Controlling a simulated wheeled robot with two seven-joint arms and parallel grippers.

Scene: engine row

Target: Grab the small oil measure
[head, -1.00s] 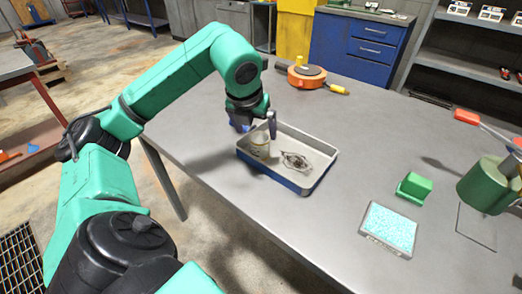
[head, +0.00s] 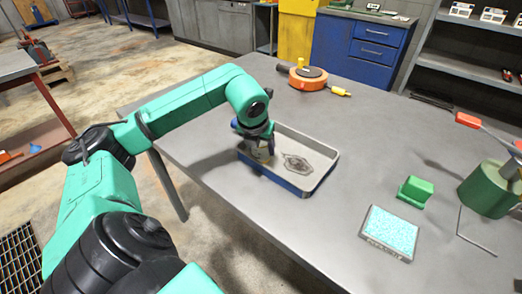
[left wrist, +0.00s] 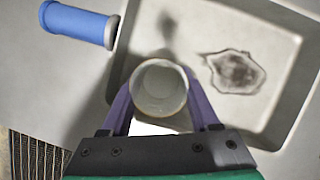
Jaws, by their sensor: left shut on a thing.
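The small oil measure (left wrist: 160,88) is a pale round cup, seen from above with its open mouth in the left wrist view. In the head view the measure (head: 262,154) is partly hidden under my left gripper (head: 261,146). It stands at the left end of a shallow tray (head: 322,181) with a grey inside and blue outer side. In the left wrist view the two purple fingers of my left gripper (left wrist: 160,98) are on either side of the cup, shut on it. My right gripper is not in view.
A dark ring-shaped stain (head: 298,164) marks the tray floor. A blue cylinder (left wrist: 78,22) lies beside the tray. An orange round device (head: 307,76), a green block (head: 415,191), a turquoise-topped pad (head: 390,231) and a green cylinder (head: 487,188) sit on the grey table (head: 370,130).

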